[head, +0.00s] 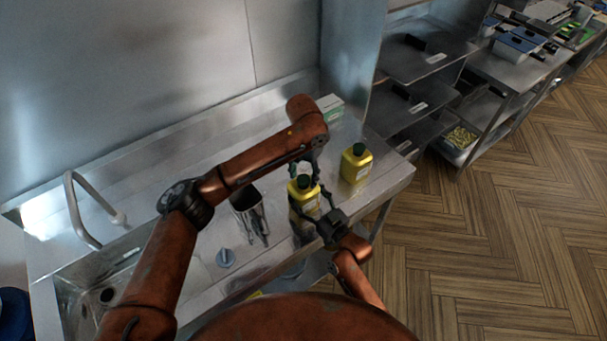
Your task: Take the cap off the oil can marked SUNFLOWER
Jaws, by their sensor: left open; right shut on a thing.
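Two yellow oil cans with dark green caps stand on the steel counter (183,243). The front can (303,199) stands between my grippers, its green cap (303,181) on top. The other can (355,168) stands upright to the right and farther back, with its own cap (359,149). The labels are too small to read, so I cannot tell which is SUNFLOWER. My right gripper (311,211) is shut on the front can's body from the lower right. My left gripper (304,170) is open, pointing down just above and around the front can's cap; contact is unclear.
A small blue-grey object (226,257) lies near the front edge. The sink (100,285) and faucet (75,205) are at left. A white-green box (330,106) stands at the back.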

